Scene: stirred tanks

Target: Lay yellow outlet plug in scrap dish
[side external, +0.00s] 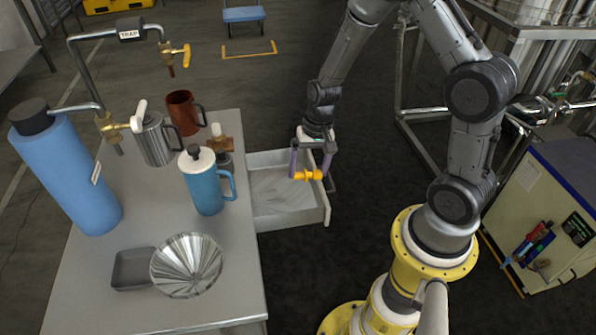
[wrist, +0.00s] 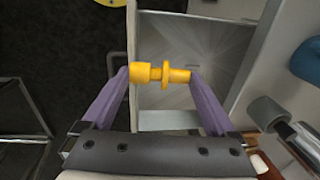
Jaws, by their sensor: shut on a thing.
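The yellow outlet plug (side external: 307,175) is held crosswise between the two purple fingers of my gripper (side external: 310,174). In the wrist view the plug (wrist: 160,73) shows its wide end against the left fingertip and its narrow end against the right one. My gripper is above the open drawer at the table's right side, and the plug is in the air. A small grey square dish (side external: 131,283) sits on the table at the front left, and it looks empty. A fluted metal bowl (side external: 187,264) stands beside it. No label shows which is the scrap dish.
The open drawer (side external: 286,216) looks empty. A blue lidded jug (side external: 205,187), a steel jug (side external: 157,140) and a brown mug (side external: 184,112) stand on the table (side external: 150,225). A tall blue bottle (side external: 65,175) stands at the left. Pipes with yellow-handled taps overhang the back.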

